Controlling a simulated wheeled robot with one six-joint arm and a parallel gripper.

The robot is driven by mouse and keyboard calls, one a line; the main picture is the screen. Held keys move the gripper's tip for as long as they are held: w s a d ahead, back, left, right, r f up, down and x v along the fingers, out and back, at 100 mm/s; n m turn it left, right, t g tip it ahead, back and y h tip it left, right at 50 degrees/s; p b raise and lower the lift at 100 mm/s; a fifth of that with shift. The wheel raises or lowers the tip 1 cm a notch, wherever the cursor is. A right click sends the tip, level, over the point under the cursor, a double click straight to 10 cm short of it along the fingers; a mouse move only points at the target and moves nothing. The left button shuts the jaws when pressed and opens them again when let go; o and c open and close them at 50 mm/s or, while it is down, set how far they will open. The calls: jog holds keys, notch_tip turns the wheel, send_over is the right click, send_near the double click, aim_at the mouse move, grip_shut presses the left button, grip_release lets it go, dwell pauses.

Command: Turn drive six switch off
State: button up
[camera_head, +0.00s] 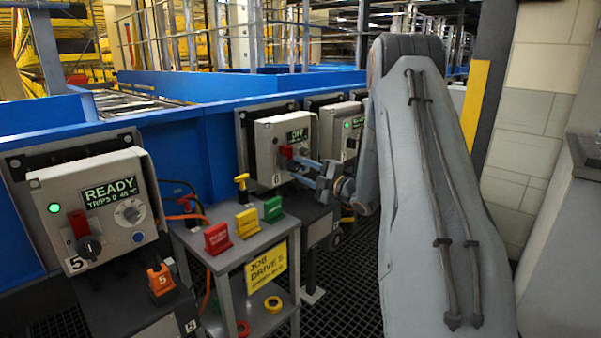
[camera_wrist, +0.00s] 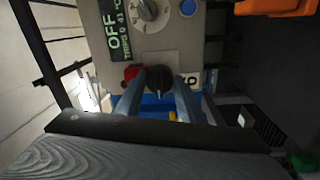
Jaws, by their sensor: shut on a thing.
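The drive six box (camera_head: 266,155) is light grey and hangs on the blue conveyor side. Its display (camera_wrist: 114,30) reads OFF in the wrist view. Its black switch knob (camera_wrist: 158,80) sits between the two fingers of my gripper (camera_wrist: 158,92), which is shut on it. A red part (camera_wrist: 132,72) is left of the knob, and the 6 label (camera_wrist: 194,80) is right of it. In the head view my gripper (camera_head: 304,172) reaches the box's lower right front, and the knob is largely hidden there.
The drive five box (camera_head: 100,205) at left shows READY and a green light. A grey stand (camera_head: 232,262) before the conveyor holds red, yellow and green tags and a yellow sign reading "JOB DRIVE 5". Another grey box (camera_head: 340,125) stands behind drive six.

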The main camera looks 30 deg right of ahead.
dwell(0.3)
jog(key=o, duration=1.1)
jog(key=shift+c, duration=0.2)
jog(key=shift+s, duration=0.1)
jog(key=v, duration=0.7)
jog(key=shift+s+d, duration=0.15)
jog(key=shift+s, duration=0.15)
